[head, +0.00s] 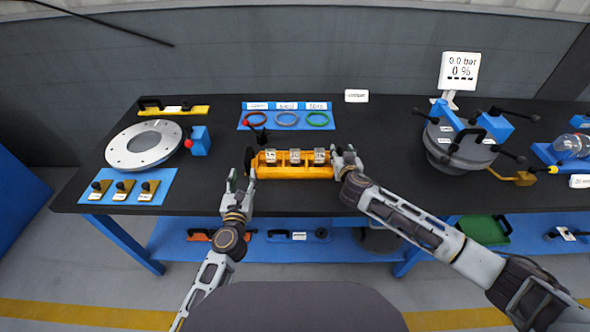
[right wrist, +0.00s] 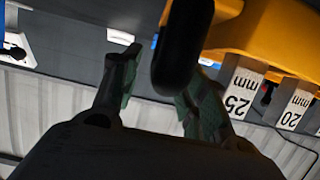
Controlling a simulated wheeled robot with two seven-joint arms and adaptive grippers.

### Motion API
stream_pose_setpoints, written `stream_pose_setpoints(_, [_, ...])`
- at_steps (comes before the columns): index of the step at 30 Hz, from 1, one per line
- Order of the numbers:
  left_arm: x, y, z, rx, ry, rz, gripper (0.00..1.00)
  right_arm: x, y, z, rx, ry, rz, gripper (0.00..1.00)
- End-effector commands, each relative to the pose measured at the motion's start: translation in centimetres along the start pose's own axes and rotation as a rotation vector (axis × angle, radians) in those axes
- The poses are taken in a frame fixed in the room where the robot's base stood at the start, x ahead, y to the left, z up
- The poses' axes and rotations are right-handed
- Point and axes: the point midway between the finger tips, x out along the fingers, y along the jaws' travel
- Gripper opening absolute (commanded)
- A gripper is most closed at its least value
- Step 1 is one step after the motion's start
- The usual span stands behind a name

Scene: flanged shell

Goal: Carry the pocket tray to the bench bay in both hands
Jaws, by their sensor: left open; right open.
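The yellow-orange pocket tray (head: 293,173) sits on the dark bench near its front edge, with labelled metal blocks in its pockets. Its yellow body also shows in the right wrist view (right wrist: 275,35), with blocks marked 25 and 20 mm. A black handle (head: 249,160) stands at its left end. My left gripper (head: 241,181) is open just in front of and below that handle, apart from it. My right gripper (head: 346,158) is at the tray's right end. In the right wrist view it is open, with a black handle (right wrist: 183,45) between its fingers. I cannot tell which spot is the bench bay.
A blue mat (head: 288,127) with three rings lies behind the tray. A grey flanged disc (head: 145,144) and a blue plate (head: 128,188) with knobbed pieces lie at the left. A round vessel (head: 457,150) stands at the right. Bare bench lies between.

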Motion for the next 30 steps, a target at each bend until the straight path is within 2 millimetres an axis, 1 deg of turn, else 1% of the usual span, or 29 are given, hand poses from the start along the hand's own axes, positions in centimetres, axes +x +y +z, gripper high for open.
stream_pose_setpoints(8, [0.0, 0.0, 0.0, 0.0, 0.0, 0.0, 0.43, -0.1, 0.0, 0.0, 0.0, 0.0, 0.0, 0.44])
stream_pose_setpoints(14, [0.0, 0.0, 0.0, 0.0, 0.0, 0.0, 0.43, -0.9, 0.0, 0.1, 0.0, -0.001, 0.0, 0.44])
stream_pose_setpoints(20, [0.0, 0.0, 0.0, 0.0, 0.0, 0.0, 0.43, -2.5, 0.0, 0.1, 0.0, -0.001, -0.001, 0.44])
stream_pose_setpoints(30, [0.0, 0.0, 0.0, 0.0, 0.0, 0.0, 0.43, -5.9, 0.0, 0.1, 0.0, -0.001, -0.001, 0.44])
